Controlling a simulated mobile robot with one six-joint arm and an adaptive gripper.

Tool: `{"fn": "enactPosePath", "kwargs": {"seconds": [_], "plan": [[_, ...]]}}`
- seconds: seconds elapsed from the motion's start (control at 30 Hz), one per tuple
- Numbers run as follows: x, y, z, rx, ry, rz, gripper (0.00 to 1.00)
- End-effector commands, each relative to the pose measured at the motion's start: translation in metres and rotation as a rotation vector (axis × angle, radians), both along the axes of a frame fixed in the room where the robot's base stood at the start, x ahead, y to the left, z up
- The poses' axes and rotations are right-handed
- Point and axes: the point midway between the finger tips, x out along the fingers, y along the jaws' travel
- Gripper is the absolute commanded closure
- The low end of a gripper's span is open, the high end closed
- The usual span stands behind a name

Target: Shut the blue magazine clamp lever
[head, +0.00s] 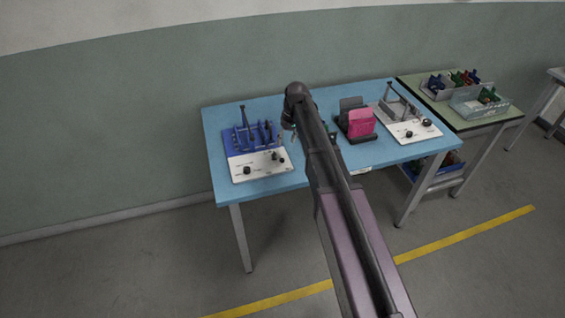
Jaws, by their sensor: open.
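The blue magazine (237,140) stands on the left part of the blue table, behind a white panel (258,164) with dark knobs. A thin dark lever (244,117) stands about upright at its back left; I take it for the clamp lever. My gripper (292,135) hangs open at the end of my arm, to the right of the blue magazine in the picture. It appears empty and apart from the lever. My arm hides part of the table's middle, and the fingertips are small and hard to make out.
A pink block in a dark holder (361,124) stands right of my arm. A similar grey unit with a white panel (411,130) is at the table's right end. A green table (462,121) with bins adjoins on the right. The blue table's front left strip (225,191) is bare.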

Motion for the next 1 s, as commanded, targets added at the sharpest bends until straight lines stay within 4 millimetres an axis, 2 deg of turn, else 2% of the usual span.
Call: {"fn": "enactPosePath", "kwargs": {"seconds": [0.1,1.0], "plan": [[-0.001,0.002,-0.014,0.000,0.000,0.000,0.36],[-0.007,0.014,-0.079,0.001,-0.001,0.001,0.36]]}}
